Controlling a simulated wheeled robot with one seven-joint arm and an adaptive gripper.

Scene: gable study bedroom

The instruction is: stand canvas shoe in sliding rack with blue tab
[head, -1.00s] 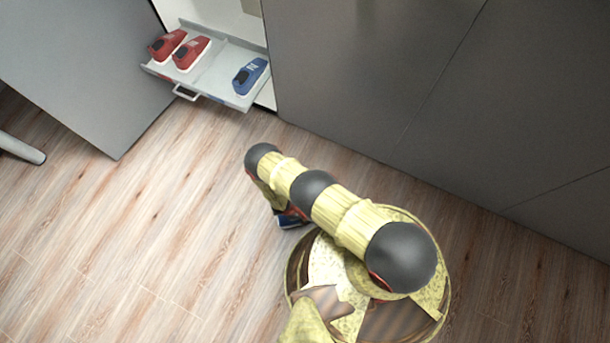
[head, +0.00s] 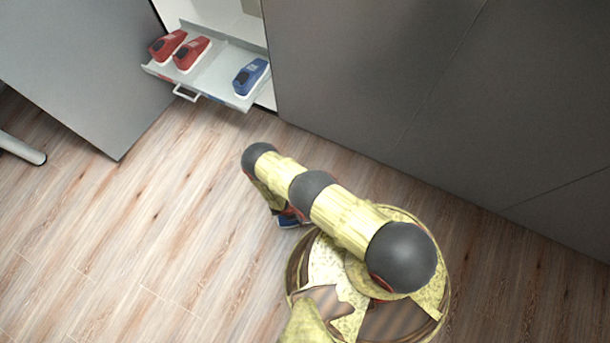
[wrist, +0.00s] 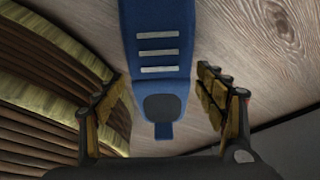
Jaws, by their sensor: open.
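The canvas shoe (wrist: 160,55) is blue with white stripes and a dark oval patch, and lies on the wooden floor in the wrist view. My gripper (wrist: 163,95) is open, with one finger on each side of the shoe and gaps showing between fingers and shoe. In the head view only a small part of the shoe (head: 288,222) shows beside my base, under my arm, which hides the gripper. The sliding rack (head: 213,75) is pulled out of the cabinet.
Two red shoes, one at the left end (head: 168,44) and one beside it (head: 191,54), and another blue shoe (head: 251,76) stand on the rack. The rack has a front handle (head: 186,93). An open grey door (head: 90,70) is left, dark cabinet fronts (head: 380,70) right. Floor between is clear.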

